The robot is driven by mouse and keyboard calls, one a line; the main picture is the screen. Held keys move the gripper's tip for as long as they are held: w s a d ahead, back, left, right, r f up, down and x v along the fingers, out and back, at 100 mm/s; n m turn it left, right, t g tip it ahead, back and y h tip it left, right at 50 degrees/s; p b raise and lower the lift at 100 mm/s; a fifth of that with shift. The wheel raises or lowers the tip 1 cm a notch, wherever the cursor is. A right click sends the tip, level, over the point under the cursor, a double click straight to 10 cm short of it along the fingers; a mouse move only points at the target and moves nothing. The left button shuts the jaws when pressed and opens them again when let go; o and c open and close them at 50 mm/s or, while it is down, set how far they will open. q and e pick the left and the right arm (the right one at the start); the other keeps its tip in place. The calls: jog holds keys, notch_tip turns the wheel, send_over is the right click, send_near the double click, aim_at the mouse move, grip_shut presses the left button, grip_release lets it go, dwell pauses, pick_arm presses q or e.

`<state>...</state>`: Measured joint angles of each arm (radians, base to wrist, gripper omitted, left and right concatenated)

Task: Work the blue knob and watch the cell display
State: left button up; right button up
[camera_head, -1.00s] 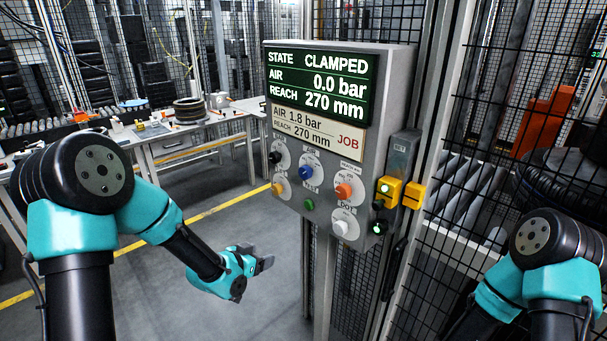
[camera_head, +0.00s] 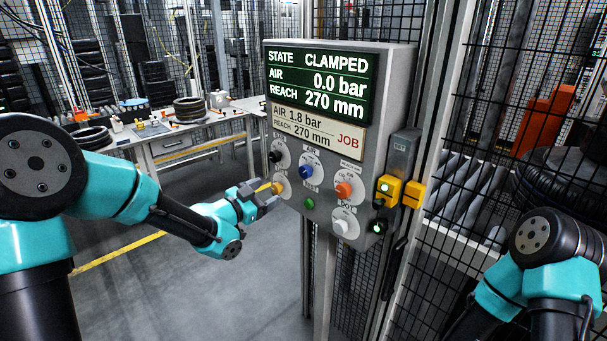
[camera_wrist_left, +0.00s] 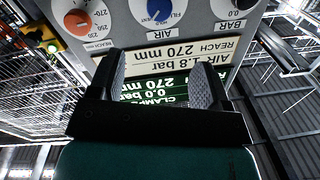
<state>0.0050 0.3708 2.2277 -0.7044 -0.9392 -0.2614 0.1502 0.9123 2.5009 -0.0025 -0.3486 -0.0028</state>
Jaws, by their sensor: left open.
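The blue knob (camera_head: 306,172) sits on the panel's upper row, between a black knob and an orange knob. In the left wrist view the blue knob (camera_wrist_left: 158,10) shows upside down at the top, beyond my fingertips. The cell display (camera_head: 319,84) reads STATE CLAMPED, AIR 0.0 bar, REACH 270 mm. A job plate (camera_head: 316,134) below it reads AIR 1.8 bar, REACH 270 mm. My left gripper (camera_head: 262,193) is open and empty, in front of the panel's lower left, left of and below the blue knob. My right gripper is out of the picture.
Close to my left gripper are a black knob (camera_head: 275,157) and a yellow knob (camera_head: 277,188). An orange knob (camera_head: 343,190), a green button (camera_head: 309,203) and a white knob (camera_head: 341,226) share the panel. Mesh fencing (camera_head: 440,200) stands to the right.

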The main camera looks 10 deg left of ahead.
aim_at(303, 173)
pick_arm(q)
jog(key=x, duration=1.6)
jog(key=shift+s, duration=0.1)
jog(key=c, duration=0.9)
